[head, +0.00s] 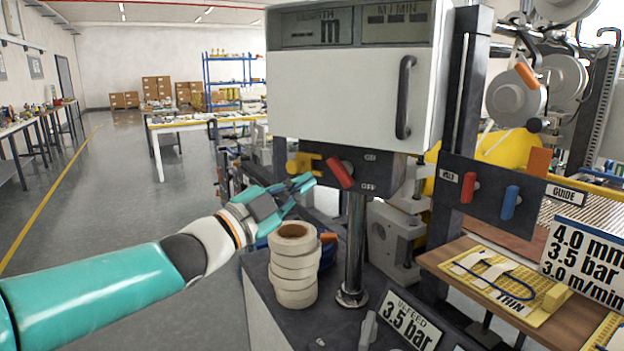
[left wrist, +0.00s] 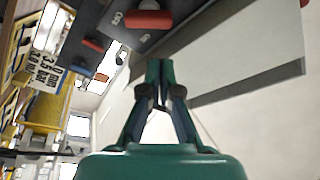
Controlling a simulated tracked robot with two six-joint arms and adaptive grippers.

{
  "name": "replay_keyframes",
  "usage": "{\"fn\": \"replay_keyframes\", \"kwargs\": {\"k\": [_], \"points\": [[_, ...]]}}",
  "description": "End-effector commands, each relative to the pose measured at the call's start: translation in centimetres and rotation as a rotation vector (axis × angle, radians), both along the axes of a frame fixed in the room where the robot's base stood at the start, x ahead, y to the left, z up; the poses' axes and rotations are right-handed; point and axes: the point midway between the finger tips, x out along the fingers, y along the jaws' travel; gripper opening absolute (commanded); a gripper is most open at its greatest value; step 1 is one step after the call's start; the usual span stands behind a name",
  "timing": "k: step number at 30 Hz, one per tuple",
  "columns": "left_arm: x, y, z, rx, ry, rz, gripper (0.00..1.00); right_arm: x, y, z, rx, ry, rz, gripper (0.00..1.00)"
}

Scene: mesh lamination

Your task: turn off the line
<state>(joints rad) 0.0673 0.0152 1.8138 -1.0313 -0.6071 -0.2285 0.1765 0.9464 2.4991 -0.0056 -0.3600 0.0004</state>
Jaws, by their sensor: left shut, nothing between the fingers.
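The grey switch box (head: 385,172) hangs under the white machine cabinet (head: 350,95), with an upper and a lower label on its front. Its red switch lever (head: 340,173) is tilted, running from upper left to lower right. It also shows in the left wrist view as a red bar (left wrist: 149,19). A yellow part (head: 305,163) is on the box's left side. My left gripper (head: 305,183) is shut and empty, its fingertips just left of the red lever. In the left wrist view its fingertips (left wrist: 159,65) meet below the red bar, apart from it. My right gripper is not in view.
A stack of tape rolls (head: 293,262) stands below my left gripper, beside the metal post (head: 355,245). A panel on the right carries a smaller red lever (head: 468,187) and a blue lever (head: 510,202). The floor (head: 120,220) at the left is open.

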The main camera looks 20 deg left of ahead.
Motion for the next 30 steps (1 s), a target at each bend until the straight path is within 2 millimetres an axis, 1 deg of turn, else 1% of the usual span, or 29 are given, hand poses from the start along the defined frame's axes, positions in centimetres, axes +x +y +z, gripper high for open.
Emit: {"fn": "replay_keyframes", "kwargs": {"k": [9,15,20,27,28,30], "points": [[4.9,-2.1,1.3,-0.002,0.002,-0.001,0.0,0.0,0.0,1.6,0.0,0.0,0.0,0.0],[7.1,-3.0,1.8,-0.002,0.002,-0.001,0.0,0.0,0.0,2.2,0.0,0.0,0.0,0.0],[7.7,-3.2,1.9,-0.002,0.001,0.001,0.0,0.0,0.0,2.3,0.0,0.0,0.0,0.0],[7.8,-3.2,1.8,-0.002,0.001,0.002,0.0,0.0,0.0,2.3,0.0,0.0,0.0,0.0],[7.8,-3.9,1.8,-0.003,0.002,-0.004,0.0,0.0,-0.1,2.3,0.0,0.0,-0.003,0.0],[7.8,-3.4,1.8,-0.003,0.002,0.0,0.0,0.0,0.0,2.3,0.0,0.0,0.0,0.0]]}}
